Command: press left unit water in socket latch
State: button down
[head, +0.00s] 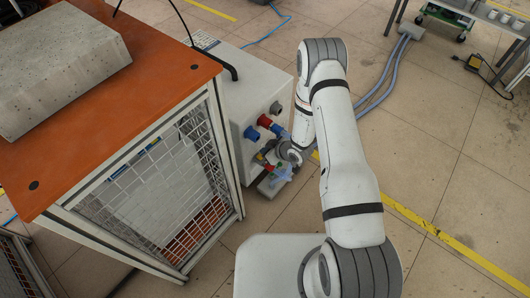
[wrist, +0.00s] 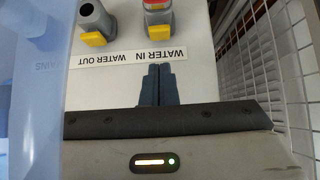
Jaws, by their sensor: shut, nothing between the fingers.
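In the wrist view, the water in socket (wrist: 157,5) is at the top, with red and grey parts and a yellow latch (wrist: 158,31) on its near side. The WATER IN label (wrist: 161,56) reads upside down below it. My gripper (wrist: 158,69) has its dark fingers together and empty, with the tips by the label and the latch just beyond them. I cannot tell whether the tips touch the panel. The grey water out socket (wrist: 93,15) with its own yellow latch (wrist: 95,39) is to the left. In the head view, my arm partly hides the socket area.
A white unit (head: 250,85) with red (head: 265,120) and blue (head: 252,133) connectors stands beside an orange-topped mesh cage (head: 155,95). A blurred translucent blue shape (wrist: 35,110) covers the wrist view's left side. White wire mesh (wrist: 285,60) is at its right. Floor right of my arm is open.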

jog(key=p+v, duration=0.2)
jog(key=v, duration=0.7)
jog(key=shift+r, duration=0.15)
